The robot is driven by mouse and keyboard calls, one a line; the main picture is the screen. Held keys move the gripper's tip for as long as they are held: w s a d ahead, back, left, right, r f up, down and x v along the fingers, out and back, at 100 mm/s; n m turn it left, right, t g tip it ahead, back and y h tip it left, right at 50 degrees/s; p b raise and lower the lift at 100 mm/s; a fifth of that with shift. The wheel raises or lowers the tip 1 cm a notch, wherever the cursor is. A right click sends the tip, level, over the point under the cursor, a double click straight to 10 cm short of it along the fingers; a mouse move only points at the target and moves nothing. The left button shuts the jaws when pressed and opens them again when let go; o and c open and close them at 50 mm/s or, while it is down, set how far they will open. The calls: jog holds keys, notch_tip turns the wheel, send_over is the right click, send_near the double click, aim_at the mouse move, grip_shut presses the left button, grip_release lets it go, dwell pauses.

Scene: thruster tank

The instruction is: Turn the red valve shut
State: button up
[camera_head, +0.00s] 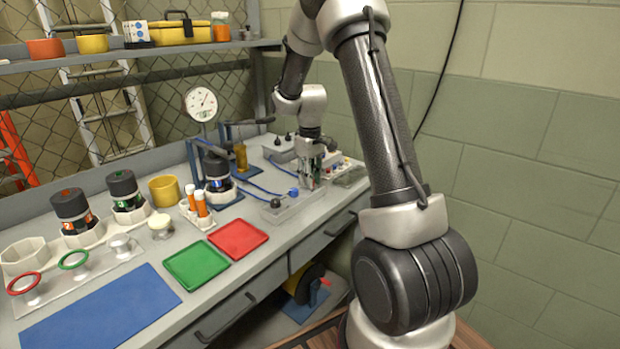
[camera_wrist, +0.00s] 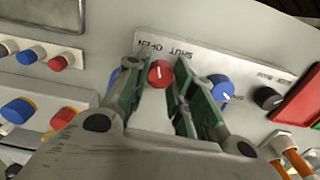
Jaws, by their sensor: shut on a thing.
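The red valve (camera_wrist: 160,74) is a small round knob on a pale panel, with a white mark on its face. Lettering reading SHUT and OPEN is printed upside down beside it in the wrist view. My gripper (camera_wrist: 158,80) has its green-padded fingers on either side of the knob and is shut on it. In the head view my gripper (camera_head: 312,178) points down at a grey control box (camera_head: 290,208) at the bench's right end; the red valve is hidden there.
A blue knob (camera_wrist: 218,88) and a black knob (camera_wrist: 268,98) sit beside the valve on the panel. Other panels with red and blue buttons (camera_wrist: 18,110) lie to the left. Red (camera_head: 238,238) and green trays (camera_head: 197,265) lie on the bench, and a gauge (camera_head: 201,103) stands behind.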

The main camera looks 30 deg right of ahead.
jog(key=m, duration=1.2)
jog(key=shift+m, duration=0.4)
dwell(0.3)
jog(key=o, duration=1.1)
jog(key=shift+c, duration=0.2)
notch_tip(320, 180, up, 12)
